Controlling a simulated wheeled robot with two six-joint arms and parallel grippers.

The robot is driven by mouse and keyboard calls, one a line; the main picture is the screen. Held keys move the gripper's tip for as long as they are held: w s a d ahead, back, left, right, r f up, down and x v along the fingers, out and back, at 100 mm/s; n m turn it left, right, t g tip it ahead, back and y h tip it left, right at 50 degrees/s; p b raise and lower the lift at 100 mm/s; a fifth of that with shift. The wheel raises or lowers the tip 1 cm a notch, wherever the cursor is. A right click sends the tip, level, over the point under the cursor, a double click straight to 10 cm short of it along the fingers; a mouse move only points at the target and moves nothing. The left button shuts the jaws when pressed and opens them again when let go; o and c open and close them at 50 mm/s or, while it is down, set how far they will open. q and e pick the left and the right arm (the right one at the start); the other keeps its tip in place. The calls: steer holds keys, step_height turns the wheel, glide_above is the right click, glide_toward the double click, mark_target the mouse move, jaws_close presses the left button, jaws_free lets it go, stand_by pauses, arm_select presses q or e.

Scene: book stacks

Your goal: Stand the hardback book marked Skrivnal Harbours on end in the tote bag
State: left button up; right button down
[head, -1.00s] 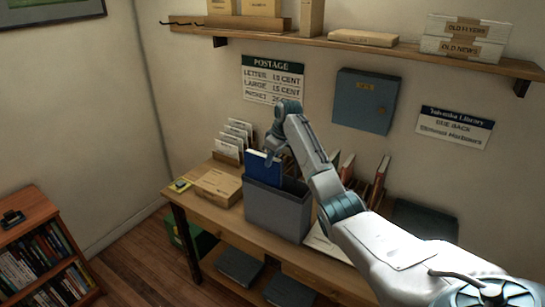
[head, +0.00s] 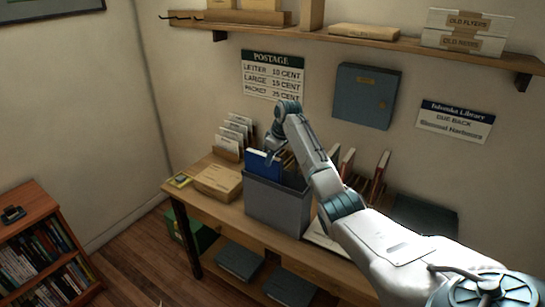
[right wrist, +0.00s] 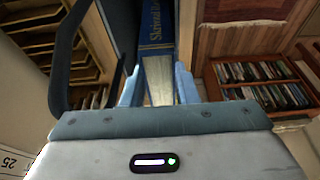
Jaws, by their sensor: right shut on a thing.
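The blue hardback book (head: 262,164) stands roughly upright in the grey tote bag (head: 276,208), its upper part showing above the rim and its lower part hidden inside. My right gripper (head: 271,154) is at the book's top, shut on it. In the right wrist view the blue spine (right wrist: 157,32) shows part of the lettering, beginning like "Skrivnal". The fingers (right wrist: 158,82) lie on either side of the book there. Whether the book touches the bag's floor is hidden. My left gripper is not in view.
The bag stands on a wooden table (head: 228,222). A cardboard box (head: 218,182) and a rack of white cards (head: 234,138) are to its left. Upright books (head: 380,176) and a dark flat item (head: 425,217) are to its right. A wall shelf (head: 380,45) runs above.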

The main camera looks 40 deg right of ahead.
mark_target(272, 169)
steer(key=shift+f, duration=1.25)
steer(key=shift+f+b, duration=0.65)
steer(key=shift+f, duration=0.8)
steer(key=c, duration=1.1)
jaws_free()
steer(key=shift+s, duration=0.1)
steer(key=shift+o, duration=0.2)
steer(key=shift+f, duration=0.1)
